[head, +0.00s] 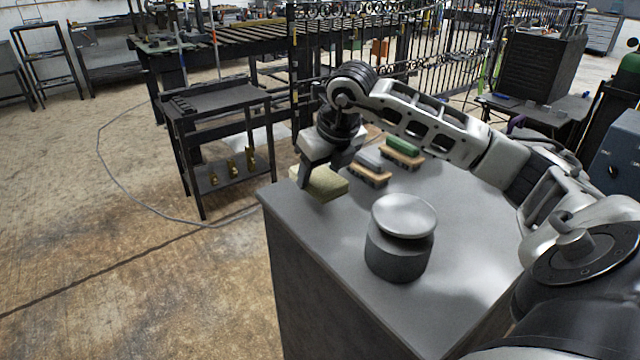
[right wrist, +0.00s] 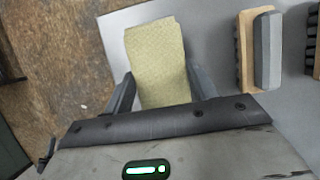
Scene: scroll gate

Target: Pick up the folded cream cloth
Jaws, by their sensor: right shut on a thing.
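The folded cream cloth (head: 325,184) is a pale yellow-cream block at the far left corner of the grey table. My right gripper (head: 318,174) comes down on it from above. In the right wrist view the cloth (right wrist: 157,62) lies between the two fingers of my right gripper (right wrist: 160,88), one finger along each side, and the gripper is shut on it. The cloth's lower end is hidden by the gripper body in that view. Whether the cloth touches the tabletop is hard to tell. My left gripper is not in view.
A grey-topped brush (head: 370,165) and a green-topped brush (head: 403,147) lie right of the cloth. A round grey canister with a domed lid (head: 401,235) stands nearer on the table (head: 470,215). The table's left edge is close to the cloth. The table's right part is clear.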

